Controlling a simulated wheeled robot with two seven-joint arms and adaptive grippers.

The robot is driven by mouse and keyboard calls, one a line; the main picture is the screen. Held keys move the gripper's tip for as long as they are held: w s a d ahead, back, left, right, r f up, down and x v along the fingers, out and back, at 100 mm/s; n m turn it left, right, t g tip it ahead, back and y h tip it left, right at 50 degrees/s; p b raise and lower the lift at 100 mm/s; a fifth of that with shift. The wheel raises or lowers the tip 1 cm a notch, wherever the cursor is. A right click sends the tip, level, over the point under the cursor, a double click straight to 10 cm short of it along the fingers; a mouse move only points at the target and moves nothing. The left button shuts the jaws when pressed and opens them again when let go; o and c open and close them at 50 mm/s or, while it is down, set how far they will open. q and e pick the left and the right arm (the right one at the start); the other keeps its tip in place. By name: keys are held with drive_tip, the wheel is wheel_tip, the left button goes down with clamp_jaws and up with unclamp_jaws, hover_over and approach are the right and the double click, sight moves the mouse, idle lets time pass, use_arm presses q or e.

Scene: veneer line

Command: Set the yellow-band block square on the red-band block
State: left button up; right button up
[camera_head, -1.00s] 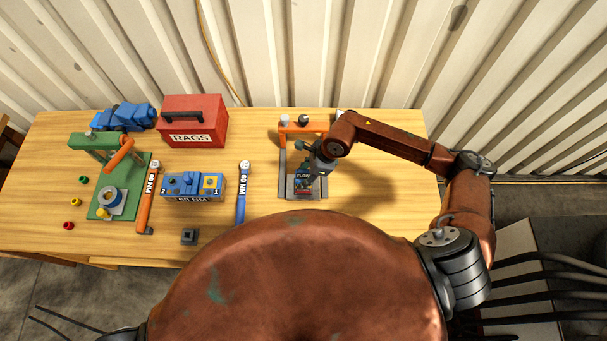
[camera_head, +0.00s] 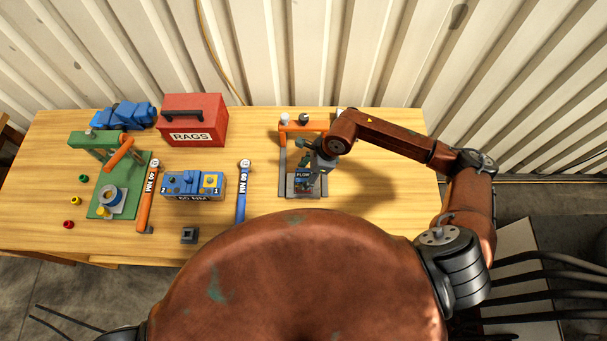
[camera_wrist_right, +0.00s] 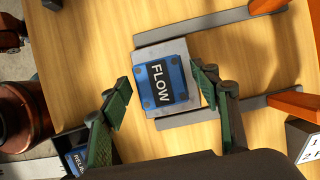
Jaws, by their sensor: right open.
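A blue block with a black FLOW label (camera_wrist_right: 162,84) sits on a grey plate (camera_wrist_right: 172,50) between two grey rails. It also shows in the head view (camera_head: 303,175), partly behind my right gripper (camera_head: 318,165). No yellow or red band can be made out on it. In the wrist view my right gripper (camera_wrist_right: 160,95) is open, its green-padded fingers on either side of the FLOW block and apart from it in the picture. A second blue block with a black label (camera_wrist_right: 76,160) is partly cut off behind the gripper at the lower left. My left gripper is out of view.
An orange-topped frame (camera_head: 303,127) stands behind the plate. Table right of the rails looks clear.

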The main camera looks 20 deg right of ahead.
drive_tip(key=b+v, duration=0.2)
drive_tip(key=v, duration=0.9)
drive_tip(key=shift+r, duration=0.2)
drive_tip(key=shift+d, duration=0.2)
